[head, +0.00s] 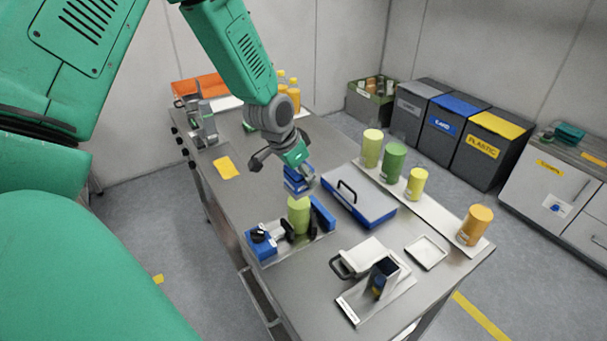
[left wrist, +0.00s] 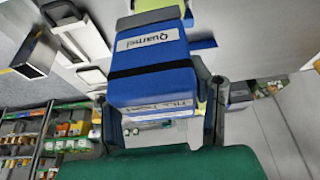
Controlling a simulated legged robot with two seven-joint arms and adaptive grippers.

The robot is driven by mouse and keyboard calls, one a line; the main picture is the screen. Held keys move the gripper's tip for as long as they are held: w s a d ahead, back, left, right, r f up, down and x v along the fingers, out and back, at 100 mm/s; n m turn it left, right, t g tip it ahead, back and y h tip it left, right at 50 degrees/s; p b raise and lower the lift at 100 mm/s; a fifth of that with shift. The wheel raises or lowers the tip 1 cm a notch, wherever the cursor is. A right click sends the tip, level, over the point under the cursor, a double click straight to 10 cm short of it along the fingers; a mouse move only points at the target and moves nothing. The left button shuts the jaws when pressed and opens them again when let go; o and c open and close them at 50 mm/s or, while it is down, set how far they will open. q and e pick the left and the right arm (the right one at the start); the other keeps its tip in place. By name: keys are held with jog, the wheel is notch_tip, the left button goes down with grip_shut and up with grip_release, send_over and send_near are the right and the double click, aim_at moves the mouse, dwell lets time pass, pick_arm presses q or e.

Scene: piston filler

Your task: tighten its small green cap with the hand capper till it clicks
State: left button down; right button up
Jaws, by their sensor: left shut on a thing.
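My left gripper (head: 297,168) is shut on the blue hand capper (head: 298,185). In the left wrist view the capper (left wrist: 155,65), a blue block with white labels and a black band, sits between my left fingers (left wrist: 160,115). The capper is right above a light green bottle (head: 299,216), which stands upright in a blue holder (head: 262,247) on the table. Whether capper and bottle touch I cannot tell. The small green cap is hidden, and I cannot make it out. My right gripper is in neither view.
A blue-grey case (head: 360,208) lies right of the bottle. Green, yellow and orange containers (head: 394,161) stand on a white strip behind. A white device with a dark chute (head: 384,275) and a small white tray (head: 426,252) are at front right. A yellow card (head: 228,168) lies left.

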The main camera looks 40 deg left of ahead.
pick_arm(q)
jog(key=shift+w+a+f, duration=0.25)
jog(key=shift+w, duration=0.15)
dwell(0.4)
jog(key=m+h, duration=0.1)
jog(key=m, duration=0.2)
jog(key=shift+d, duration=0.2)
jog(key=shift+s+m, duration=0.1)
jog(key=shift+m, duration=0.2)
jog(key=shift+a, duration=0.15)
